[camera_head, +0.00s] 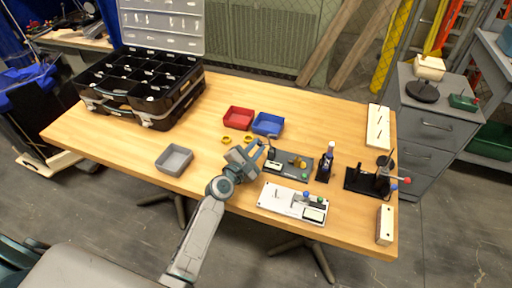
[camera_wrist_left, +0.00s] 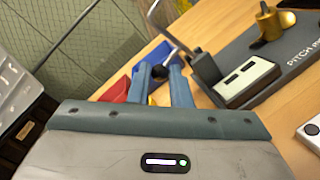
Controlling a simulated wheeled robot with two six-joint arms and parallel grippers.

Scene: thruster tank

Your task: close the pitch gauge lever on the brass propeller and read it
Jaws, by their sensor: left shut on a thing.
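The pitch gauge is a dark board (camera_head: 290,175) near the table's middle front; its lettering, partly cut off, shows in the wrist view (camera_wrist_left: 285,55). The brass propeller (camera_head: 298,161) sits on it, also partly visible in the wrist view (camera_wrist_left: 270,25). A readout box (camera_wrist_left: 245,82) with two dark windows stands on the board, beside a dark upright bracket (camera_wrist_left: 205,70). My left gripper (camera_head: 262,149) is at the board's left end. My right gripper is not in view.
Red bin (camera_head: 238,118) and blue bin (camera_head: 268,124) stand behind the gripper, grey bin (camera_head: 174,159) to its left. A white board (camera_head: 280,204) lies in front. A dark bottle-like stand (camera_head: 325,165) and black fixture (camera_head: 368,182) are to the right.

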